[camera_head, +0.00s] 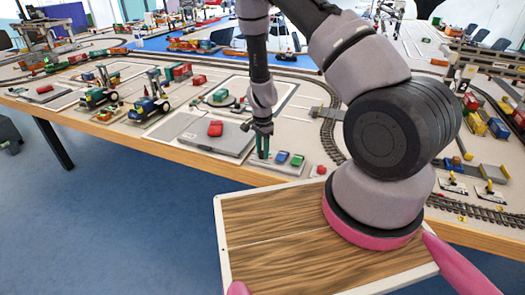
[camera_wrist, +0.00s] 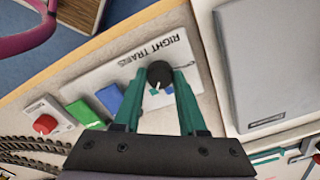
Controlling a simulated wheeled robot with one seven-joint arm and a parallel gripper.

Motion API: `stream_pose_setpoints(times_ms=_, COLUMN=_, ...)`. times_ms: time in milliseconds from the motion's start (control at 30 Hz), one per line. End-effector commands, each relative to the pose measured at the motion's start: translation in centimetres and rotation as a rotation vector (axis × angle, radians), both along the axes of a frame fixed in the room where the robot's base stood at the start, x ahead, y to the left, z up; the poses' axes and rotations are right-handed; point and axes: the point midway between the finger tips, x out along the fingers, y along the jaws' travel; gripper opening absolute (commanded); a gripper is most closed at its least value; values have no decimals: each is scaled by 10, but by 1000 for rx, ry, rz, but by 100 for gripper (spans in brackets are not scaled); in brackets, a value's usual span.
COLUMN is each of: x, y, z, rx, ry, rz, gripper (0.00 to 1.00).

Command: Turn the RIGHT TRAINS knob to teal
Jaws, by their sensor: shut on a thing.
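The RIGHT TRAINS plate (camera_wrist: 120,62) is a pale panel with black lettering, seen upside down in the wrist view. Its round black knob (camera_wrist: 159,73) stands between the tips of my gripper's green-teal fingers (camera_wrist: 160,80). My gripper is shut on the knob. A pale pointer line on the knob points toward the bottom of the wrist view, toward small blue and teal marks (camera_wrist: 154,91) partly hidden between the fingers. In the head view my gripper (camera_head: 262,152) reaches down at the table's front edge, and the knob is hidden there.
A grey flat box (camera_wrist: 265,60) lies on the other side. Rail track (camera_head: 330,135) curves nearby. A wooden-topped board (camera_head: 275,245) is in front of the table.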

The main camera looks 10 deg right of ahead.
Motion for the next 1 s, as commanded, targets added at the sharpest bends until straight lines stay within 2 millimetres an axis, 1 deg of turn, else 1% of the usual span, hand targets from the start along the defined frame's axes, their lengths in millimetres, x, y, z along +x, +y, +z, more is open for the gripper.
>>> stream_pose_setpoints(times_ms=133, x=0, y=0, z=0, rx=0, ry=-1, rz=1, gripper=0)
stream_pose_setpoints(times_ms=167, x=0, y=0, z=0, rx=0, ry=-1, rz=1, gripper=44)
stream_pose_setpoints(times_ms=200, x=0, y=0, z=0, rx=0, ry=-1, rz=1, gripper=60)
stream_pose_setpoints(times_ms=233, x=0, y=0, z=0, rx=0, ry=-1, rz=1, gripper=71)
stream_pose_setpoints(times_ms=533, x=0, y=0, z=0, rx=0, ry=0, rz=2, gripper=71)
stream_pose_setpoints(times_ms=633, x=1, y=0, z=6, rx=0, ry=-2, rz=3, gripper=71)
stream_pose_setpoints(times_ms=767, x=1, y=1, z=25, rx=1, ry=-4, rz=4, gripper=71)
stream_pose_setpoints(times_ms=1000, x=1, y=1, z=74, rx=1, ry=-4, rz=4, gripper=71)
